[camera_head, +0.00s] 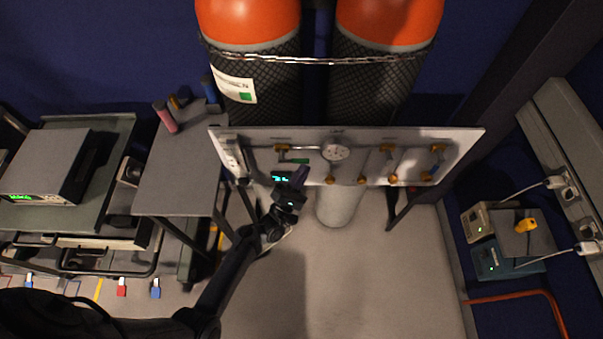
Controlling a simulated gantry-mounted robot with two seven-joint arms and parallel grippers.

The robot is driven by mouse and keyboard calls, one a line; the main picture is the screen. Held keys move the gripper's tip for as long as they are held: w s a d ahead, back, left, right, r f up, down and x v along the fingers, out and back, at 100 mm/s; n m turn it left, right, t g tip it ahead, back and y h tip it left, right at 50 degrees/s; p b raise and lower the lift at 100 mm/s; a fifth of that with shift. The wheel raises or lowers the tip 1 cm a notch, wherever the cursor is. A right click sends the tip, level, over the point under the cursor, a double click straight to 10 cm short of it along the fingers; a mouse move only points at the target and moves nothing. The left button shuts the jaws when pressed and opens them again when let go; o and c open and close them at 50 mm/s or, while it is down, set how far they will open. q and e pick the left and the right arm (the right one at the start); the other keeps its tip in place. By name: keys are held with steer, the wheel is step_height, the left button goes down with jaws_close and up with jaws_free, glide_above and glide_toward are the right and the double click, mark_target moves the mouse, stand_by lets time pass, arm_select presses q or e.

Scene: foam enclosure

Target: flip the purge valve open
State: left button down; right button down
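A light valve panel (462,145) stands in front of two orange-topped cylinders. It carries a round gauge (336,152), brass fittings and thin pipes. A valve with a green lever (293,161) sits left of the gauge, its lever lying roughly level. Another valve with a blue-grey handle (438,160) is at the panel's right. Labels are too small to tell which one is the purge valve. My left gripper (301,174) is at the panel's lower left, just below the green lever. Whether its fingers touch anything or are open cannot be made out. My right gripper is not in view.
A chain (320,61) runs across the cylinders (388,18). A grey table (180,185) with coloured tubes and an instrument cart (60,215) stand left. Small boxes (480,222) with cables are at right. The floor (370,280) before the panel is clear.

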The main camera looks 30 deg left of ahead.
arm_select(q)
steer(key=shift+w+r, duration=0.1)
steer(key=shift+r, duration=0.05)
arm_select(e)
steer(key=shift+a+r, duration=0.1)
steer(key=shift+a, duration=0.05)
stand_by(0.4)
